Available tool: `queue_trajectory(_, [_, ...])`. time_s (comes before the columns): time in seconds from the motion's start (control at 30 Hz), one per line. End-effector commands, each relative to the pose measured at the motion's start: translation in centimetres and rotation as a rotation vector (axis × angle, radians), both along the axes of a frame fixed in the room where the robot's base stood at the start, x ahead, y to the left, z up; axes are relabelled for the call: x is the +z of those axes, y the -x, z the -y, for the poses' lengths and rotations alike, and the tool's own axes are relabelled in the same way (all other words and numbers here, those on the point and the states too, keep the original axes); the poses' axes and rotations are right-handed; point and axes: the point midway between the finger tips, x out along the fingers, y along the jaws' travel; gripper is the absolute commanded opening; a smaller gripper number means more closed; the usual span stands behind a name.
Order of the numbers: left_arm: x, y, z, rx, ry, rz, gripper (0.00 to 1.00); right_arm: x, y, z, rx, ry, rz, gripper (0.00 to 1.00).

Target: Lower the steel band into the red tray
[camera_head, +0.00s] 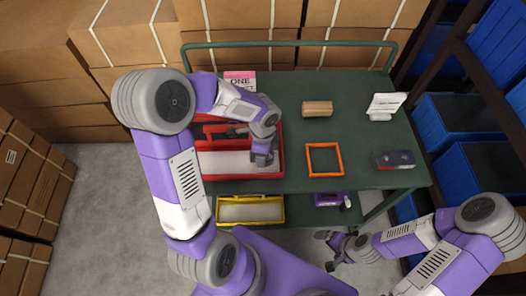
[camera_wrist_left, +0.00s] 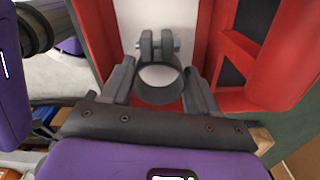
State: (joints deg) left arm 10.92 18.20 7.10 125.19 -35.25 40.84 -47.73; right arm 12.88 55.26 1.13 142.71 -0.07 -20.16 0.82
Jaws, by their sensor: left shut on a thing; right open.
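The red tray (camera_head: 281,160) stands on the green cart's left side, with a pale floor in its front part and dark compartments behind. My left gripper (camera_head: 262,160) is over the pale part near the tray's right end. In the left wrist view, this gripper (camera_wrist_left: 160,88) is shut on the steel band (camera_wrist_left: 160,96), a grey ring with a bolted clamp. The tray (camera_wrist_left: 92,40) shows its pale floor beyond the band. Whether the band touches the floor cannot be told. My right gripper (camera_head: 332,250) is open and empty, in front of the cart.
On the green cart (camera_head: 350,130) are a wooden block (camera_head: 317,108), an orange frame (camera_head: 324,175), a white card holder (camera_head: 384,106) and a dark grey-red object (camera_head: 395,159). A yellow tray (camera_head: 250,221) sits on the lower shelf. Blue bins (camera_head: 455,120) stand at right.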

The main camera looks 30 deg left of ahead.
Motion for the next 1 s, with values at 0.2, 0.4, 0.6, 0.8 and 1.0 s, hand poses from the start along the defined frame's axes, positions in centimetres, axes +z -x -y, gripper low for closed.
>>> queue_trajectory(0.2, [-0.4,0.0,0.0,0.0,0.0,0.0,0.26,-0.3,0.0,0.0,0.0,0.0,0.0,1.0])
queue_trajectory(0.4, [-0.7,0.0,0.0,0.0,0.0,0.0,0.26,-0.6,0.0,0.0,0.0,0.0,0.0,1.0])
queue_trajectory(0.6, [-1.0,0.0,0.0,0.0,0.0,0.0,0.26,-0.8,0.0,0.0,0.0,0.0,0.0,1.0])
queue_trajectory(0.8, [-1.3,0.0,0.0,0.0,0.0,0.0,0.26,-1.0,0.0,0.0,0.0,0.0,0.0,1.0])
queue_trajectory(1.0, [-1.6,0.0,0.0,0.0,0.0,0.0,0.26,-1.3,0.0,0.0,0.0,0.0,0.0,1.0])
